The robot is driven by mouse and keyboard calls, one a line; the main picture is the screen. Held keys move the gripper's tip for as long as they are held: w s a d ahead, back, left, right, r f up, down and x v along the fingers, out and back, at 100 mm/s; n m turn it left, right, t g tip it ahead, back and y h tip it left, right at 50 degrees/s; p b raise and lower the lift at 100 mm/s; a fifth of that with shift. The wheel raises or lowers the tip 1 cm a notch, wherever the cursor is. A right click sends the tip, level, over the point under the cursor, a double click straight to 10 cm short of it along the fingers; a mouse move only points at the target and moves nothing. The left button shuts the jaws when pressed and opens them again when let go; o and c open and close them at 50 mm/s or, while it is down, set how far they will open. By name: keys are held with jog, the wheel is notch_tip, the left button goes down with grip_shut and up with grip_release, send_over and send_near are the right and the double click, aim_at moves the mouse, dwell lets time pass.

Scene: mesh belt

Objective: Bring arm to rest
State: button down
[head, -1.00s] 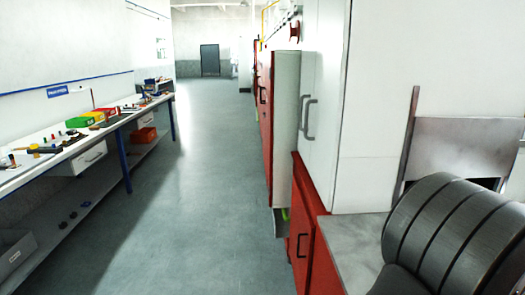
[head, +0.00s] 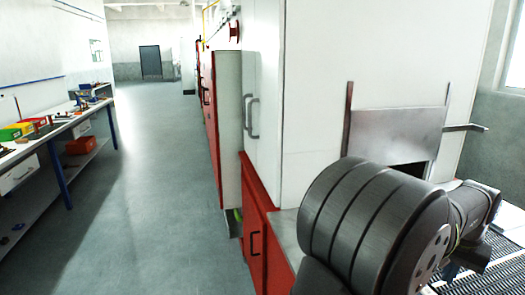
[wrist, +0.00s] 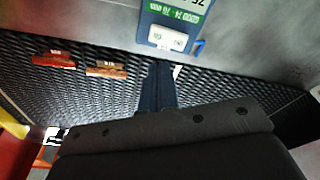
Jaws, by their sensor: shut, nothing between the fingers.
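My gripper (wrist: 158,72) shows in the wrist view as two dark fingers side by side, shut with nothing between them. It is over the dark mesh belt (wrist: 110,92). My arm fills the lower right of the head view, bent over beside the white furnace housing (head: 320,110). In the head view the gripper is mostly hidden behind my own arm links.
A red-brown piece (wrist: 55,60) and a tan piece (wrist: 106,70) lie on the belt left of my fingers. A blue panel (wrist: 172,22) with a label is above them. A metal flap (head: 395,135) is on the furnace. A workbench (head: 40,140) stands far left; the floor between is clear.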

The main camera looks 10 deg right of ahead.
notch_tip(320, 180, down, 7)
jog(key=shift+f, duration=0.1)
dwell(0.6)
jog(key=shift+r, duration=0.2)
jog(key=w+r+n+g+y, duration=0.1)
jog(key=w+r+n, duration=0.3)
jog(key=r+n, duration=0.6)
jog(key=shift+w+r+n+g, duration=0.3)
jog(key=shift+r+g, duration=0.5)
jog(key=shift+r, duration=2.1)
jog(key=shift+s, duration=0.1)
dwell(1.3)
